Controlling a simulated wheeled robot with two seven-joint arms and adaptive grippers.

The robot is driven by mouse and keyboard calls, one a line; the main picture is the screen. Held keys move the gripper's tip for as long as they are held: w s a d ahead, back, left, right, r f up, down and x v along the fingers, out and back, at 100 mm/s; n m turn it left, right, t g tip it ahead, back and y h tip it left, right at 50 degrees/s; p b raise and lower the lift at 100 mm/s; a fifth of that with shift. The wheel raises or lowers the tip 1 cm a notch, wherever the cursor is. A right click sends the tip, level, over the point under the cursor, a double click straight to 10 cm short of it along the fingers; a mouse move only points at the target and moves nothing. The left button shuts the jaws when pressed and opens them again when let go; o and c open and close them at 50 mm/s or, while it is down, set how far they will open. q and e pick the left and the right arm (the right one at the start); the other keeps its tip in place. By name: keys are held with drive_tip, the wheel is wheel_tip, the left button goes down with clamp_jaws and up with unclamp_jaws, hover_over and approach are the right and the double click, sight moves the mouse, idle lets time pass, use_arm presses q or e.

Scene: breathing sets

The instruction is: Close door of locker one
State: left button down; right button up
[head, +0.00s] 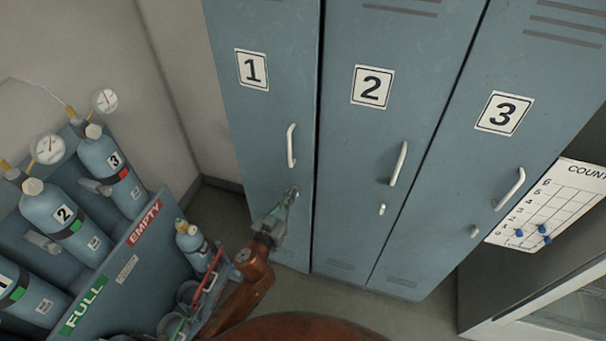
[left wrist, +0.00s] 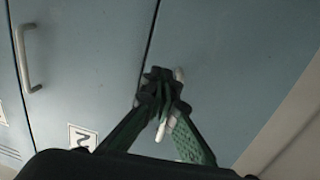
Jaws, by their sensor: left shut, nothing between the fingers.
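Locker one is the tall blue locker (head: 262,115) with the "1" label, at the left of the row in the head view. Its door looks shut or nearly flush with locker two; a thin dark seam runs between them. Its white handle (head: 291,146) stands upright on the door. My left gripper (head: 289,196) is shut and empty, at the door just below the handle. In the left wrist view the closed green fingers (left wrist: 163,95) overlap the pale handle (left wrist: 178,76) and hide part of it; I cannot tell whether they touch. My right gripper is out of view.
Locker two (head: 372,140) and locker three (head: 490,150) are shut at the right. A blue cylinder rack (head: 120,285) stands close on the left, beside my left arm. A count board (head: 548,205) is at the far right. Some floor (head: 222,212) shows left of locker one.

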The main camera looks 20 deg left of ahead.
sight(306, 168)
use_arm(q)
drive_tip(key=w, duration=0.3)
drive_tip(key=w+d, duration=0.1)
drive_tip(key=w, duration=0.5)
drive_tip(key=shift+w+d+p, duration=0.2)
drive_tip(key=shift+w+p, duration=0.1)
drive_tip(key=shift+w, duration=0.1)
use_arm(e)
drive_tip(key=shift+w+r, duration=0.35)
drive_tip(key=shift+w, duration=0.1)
